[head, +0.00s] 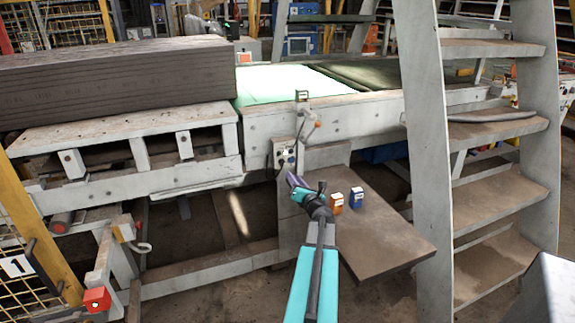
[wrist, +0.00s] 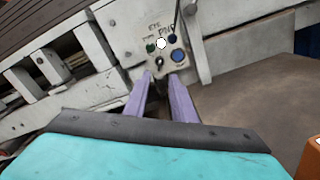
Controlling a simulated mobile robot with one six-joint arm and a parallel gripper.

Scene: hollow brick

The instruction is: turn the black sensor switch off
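A small pale control panel (head: 285,153) is fixed to the front of the white machine frame, and it fills the top middle of the wrist view (wrist: 150,30). It carries handwritten lettering, partly readable as "EYE". A small black switch (wrist: 159,62) sits low on the panel, left of a blue round button (wrist: 178,55). Its lever position is too small to tell. My gripper (head: 290,179) is just below the panel in the head view. In the wrist view its two purple fingers (wrist: 162,78) are apart with nothing between them, their tips just below the switch.
A green button (wrist: 151,47), a bright white lamp (wrist: 161,43) and a dark blue button (wrist: 172,37) are above the switch. A brown shelf (head: 385,235) with orange (head: 337,203) and blue (head: 356,197) boxes is to the right. A white ladder (head: 428,140) stands further right.

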